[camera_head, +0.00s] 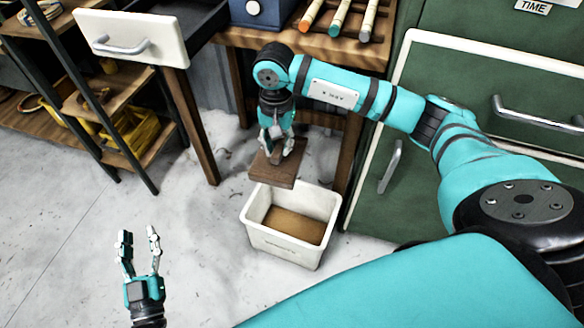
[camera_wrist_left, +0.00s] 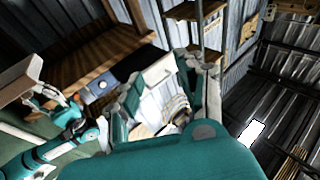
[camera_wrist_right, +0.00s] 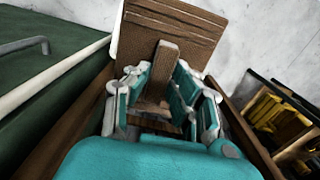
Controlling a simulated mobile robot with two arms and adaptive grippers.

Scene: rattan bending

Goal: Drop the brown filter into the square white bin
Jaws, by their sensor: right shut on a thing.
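The brown filter (camera_head: 275,168) is a flat brown slab with an upright handle. It also shows in the right wrist view (camera_wrist_right: 171,37), with the handle between the fingers. My right gripper (camera_head: 276,150) points down and is shut on the handle, holding the filter above the back rim of the square white bin. The white bin (camera_head: 285,244) stands on the floor with a brown surface visible inside; the filter overlaps its back left edge in the head view. My left gripper (camera_head: 139,243) is open and empty, left of the bin. It also shows in the left wrist view (camera_wrist_left: 150,95).
A wooden workbench (camera_head: 300,46) with an open white-fronted drawer (camera_head: 133,38) stands behind the bin. A green cabinet (camera_head: 480,98) with handles is close on the right. A shelf (camera_head: 105,90) holds yellow items at left. The floor (camera_head: 80,240) at left is clear.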

